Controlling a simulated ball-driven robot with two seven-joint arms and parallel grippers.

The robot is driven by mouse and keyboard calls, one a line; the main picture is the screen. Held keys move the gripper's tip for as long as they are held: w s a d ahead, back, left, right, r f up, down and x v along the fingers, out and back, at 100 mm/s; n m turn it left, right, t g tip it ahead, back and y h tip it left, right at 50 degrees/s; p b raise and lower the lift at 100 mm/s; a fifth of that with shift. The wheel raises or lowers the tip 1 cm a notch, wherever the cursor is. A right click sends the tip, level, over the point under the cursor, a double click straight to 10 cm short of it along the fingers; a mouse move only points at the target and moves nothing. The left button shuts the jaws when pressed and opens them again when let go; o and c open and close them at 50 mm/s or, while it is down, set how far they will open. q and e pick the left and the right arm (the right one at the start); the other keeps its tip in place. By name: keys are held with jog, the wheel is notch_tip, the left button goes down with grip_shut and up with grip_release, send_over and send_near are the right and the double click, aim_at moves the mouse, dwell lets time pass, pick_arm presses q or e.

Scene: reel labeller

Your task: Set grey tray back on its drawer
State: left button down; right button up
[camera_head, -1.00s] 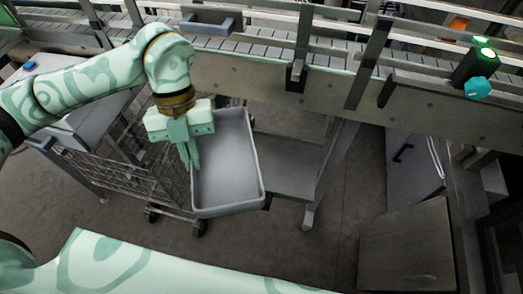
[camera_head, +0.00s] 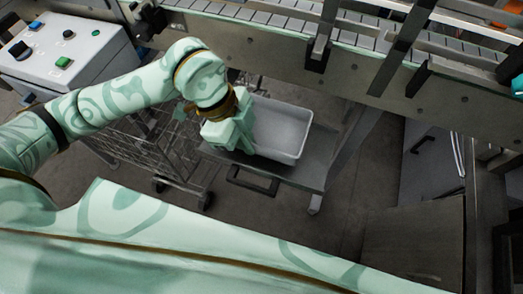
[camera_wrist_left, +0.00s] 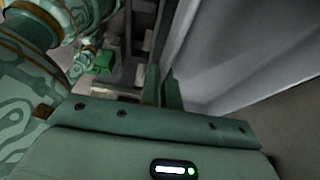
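The grey tray (camera_head: 282,128), an empty shallow box, is over the grey drawer (camera_head: 300,172) below the conveyor. The drawer has a dark handle (camera_head: 252,182) at its front. I cannot tell whether the tray rests on the drawer or hangs just above it. My left gripper (camera_head: 243,148) is at the tray's left side. In the left wrist view its two fingers (camera_wrist_left: 162,88) are close together at the edge of the tray wall (camera_wrist_left: 205,50), shut on it as far as I can see. The tray's left edge is partly hidden by the gripper. My right gripper is not in view.
A wire cart (camera_head: 165,150) stands left of the drawer. The conveyor (camera_head: 270,45) runs above, with a slanted leg right of the tray. A control box (camera_head: 65,50) with buttons is at upper left. A grey cabinet (camera_head: 415,235) stands at lower right.

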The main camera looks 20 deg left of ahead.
aim_at(260, 162)
pick_arm(q)
jog(key=d+f, duration=0.1)
jog(key=w+f, duration=0.1)
jog(key=shift+d+f, duration=0.35)
jog(key=shift+d, duration=0.05)
jog(key=f, duration=0.1)
jog(key=f+b, duration=0.2)
jog(key=f, duration=0.1)
jog(key=shift+w+d, duration=0.15)
jog(key=shift+d, duration=0.15)
jog(key=shift+r, duration=0.1)
jog(key=c, duration=1.9)
grip_release()
jog(key=p+v, duration=0.3)
jog(key=v, duration=0.9)
